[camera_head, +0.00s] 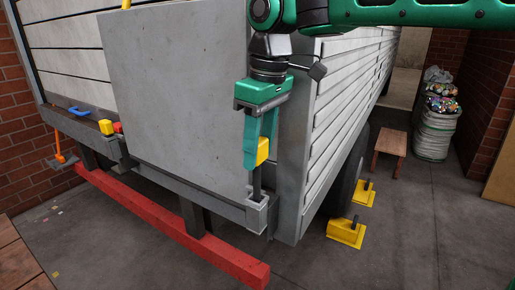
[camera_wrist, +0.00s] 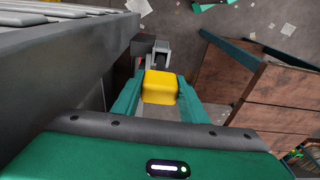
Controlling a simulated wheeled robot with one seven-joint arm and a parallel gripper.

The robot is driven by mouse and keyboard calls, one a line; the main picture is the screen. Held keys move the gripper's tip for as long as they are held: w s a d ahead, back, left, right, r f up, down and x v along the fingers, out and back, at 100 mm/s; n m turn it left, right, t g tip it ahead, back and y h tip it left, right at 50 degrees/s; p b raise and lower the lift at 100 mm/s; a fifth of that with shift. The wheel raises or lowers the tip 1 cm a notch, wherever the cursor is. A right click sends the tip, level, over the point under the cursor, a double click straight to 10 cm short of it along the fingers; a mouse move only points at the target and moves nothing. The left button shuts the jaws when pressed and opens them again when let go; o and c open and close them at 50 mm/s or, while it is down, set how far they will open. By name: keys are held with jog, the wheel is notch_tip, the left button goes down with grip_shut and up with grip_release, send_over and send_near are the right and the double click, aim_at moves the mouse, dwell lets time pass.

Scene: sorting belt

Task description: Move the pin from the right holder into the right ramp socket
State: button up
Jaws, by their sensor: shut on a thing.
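The pin has a yellow head (camera_head: 263,151) and a dark shaft (camera_head: 257,181). My gripper (camera_head: 259,158) points down and is shut on the yellow head, which also shows between the two green fingers in the wrist view (camera_wrist: 160,88). The right ramp socket (camera_head: 257,214) is a grey bracket at the right lower corner of the grey ramp panel (camera_head: 175,100). The shaft stands nearly upright, with its lower end at the socket's mouth. I cannot tell how deep it sits. In the wrist view a grey bracket (camera_wrist: 161,47) shows just beyond the head. I cannot make out the right holder.
A red bar (camera_head: 170,225) runs low below the ramp. Yellow and red blocks (camera_head: 106,127) and a blue handle (camera_head: 80,112) are at the left. Yellow wheel chocks (camera_head: 346,233), a wooden stool (camera_head: 390,142) and a filled sack (camera_head: 436,130) stand at right. Floor between is clear.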

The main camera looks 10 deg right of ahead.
aim_at(256, 198)
jog(key=shift+f, duration=0.1)
dwell(0.3)
jog(key=shift+f, duration=4)
jog(key=o, duration=1.4)
jog(key=shift+c, duration=0.2)
jog(key=r, duration=0.7)
jog(key=d+r, duration=0.1)
jog(key=r, duration=0.2)
jog(key=shift+s+r, duration=0.3)
